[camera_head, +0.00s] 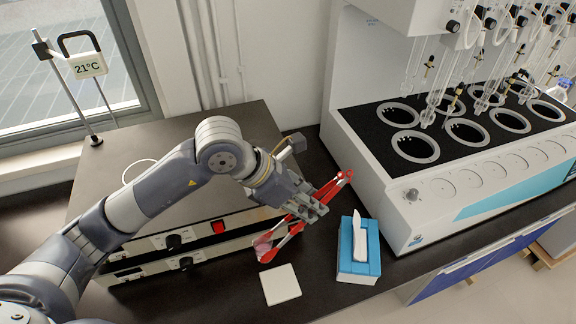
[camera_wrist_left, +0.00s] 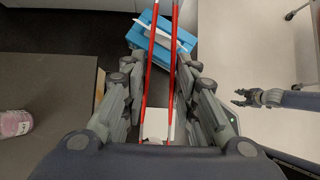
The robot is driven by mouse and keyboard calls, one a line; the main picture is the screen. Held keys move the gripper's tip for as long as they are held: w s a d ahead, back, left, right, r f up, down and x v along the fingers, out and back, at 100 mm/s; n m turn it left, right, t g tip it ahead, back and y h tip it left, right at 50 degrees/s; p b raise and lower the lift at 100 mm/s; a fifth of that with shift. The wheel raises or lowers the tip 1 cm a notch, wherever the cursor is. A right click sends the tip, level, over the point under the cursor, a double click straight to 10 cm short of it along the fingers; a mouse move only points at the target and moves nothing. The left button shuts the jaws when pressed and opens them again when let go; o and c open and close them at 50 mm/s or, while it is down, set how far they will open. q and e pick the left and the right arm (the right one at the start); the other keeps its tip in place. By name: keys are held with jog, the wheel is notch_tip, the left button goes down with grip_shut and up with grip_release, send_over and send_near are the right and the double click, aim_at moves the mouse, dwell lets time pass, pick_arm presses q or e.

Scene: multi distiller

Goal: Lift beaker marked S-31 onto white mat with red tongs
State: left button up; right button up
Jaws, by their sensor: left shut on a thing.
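My left gripper (camera_head: 308,206) is shut on the red tongs (camera_head: 329,188), which slant down to the left above the counter. The tongs' long red arms also run between the fingers in the left wrist view (camera_wrist_left: 152,70). The white mat (camera_head: 281,285) lies bare on the counter. My right gripper (camera_wrist_left: 245,98) shows in the left wrist view, open and empty.
A blue tissue box (camera_head: 358,262) stands right of the mat. The large white distiller (camera_head: 440,195) fills the right side. Grey heater units with knobs and a red switch (camera_head: 217,227) stand behind the mat.

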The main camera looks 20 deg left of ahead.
pick_arm(q)
jog(key=s+d+f+m+g+h+p, duration=0.1)
jog(key=s+d+f+m+g, duration=0.1)
jog(key=s+d+m, duration=0.2)
jog(key=shift+d+f+m+g+p, duration=0.2)
jog(key=shift+d+m+g+p, duration=0.2)
jog(key=shift+d+m, duration=0.15)
pick_arm(e)
notch_tip(320, 180, up, 2)
jog(key=shift+r, duration=0.1)
pick_arm(q)
jog(key=shift+s, duration=0.1)
notch_tip(320, 180, down, 9)
jog(key=b, duration=0.5)
pick_arm(e)
jog(key=shift+a+f, duration=0.15)
jog(key=shift+f, duration=1.05)
jog(key=shift+a+f, duration=0.1)
jog(key=shift+f, duration=1.1)
